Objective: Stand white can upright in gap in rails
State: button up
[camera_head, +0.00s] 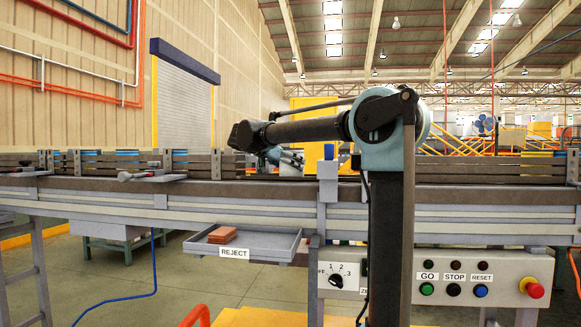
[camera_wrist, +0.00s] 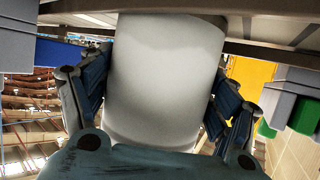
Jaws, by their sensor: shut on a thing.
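The white can (camera_wrist: 165,60) fills the middle of the wrist view, between the two dark blue fingers of my gripper (camera_wrist: 158,95). The fingers are shut on its sides. The can's far end meets a dark rail edge at the top of that view; I cannot tell whether they touch. In the head view my gripper (camera_head: 287,160) is at the conveyor, just above the dark rails (camera_head: 110,168), partly hidden behind my arm. The gap in the rails is not clear in either view.
A grey reject tray (camera_head: 262,243) holding orange-brown pieces (camera_head: 222,235) hangs at the conveyor's front. A control panel (camera_head: 440,277) with several buttons is at the right. A blue-grey box (camera_head: 328,180) stands on the near edge, right of my gripper.

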jog(key=o, duration=1.2)
jog(key=shift+f, duration=0.1)
jog(key=shift+v, duration=6)
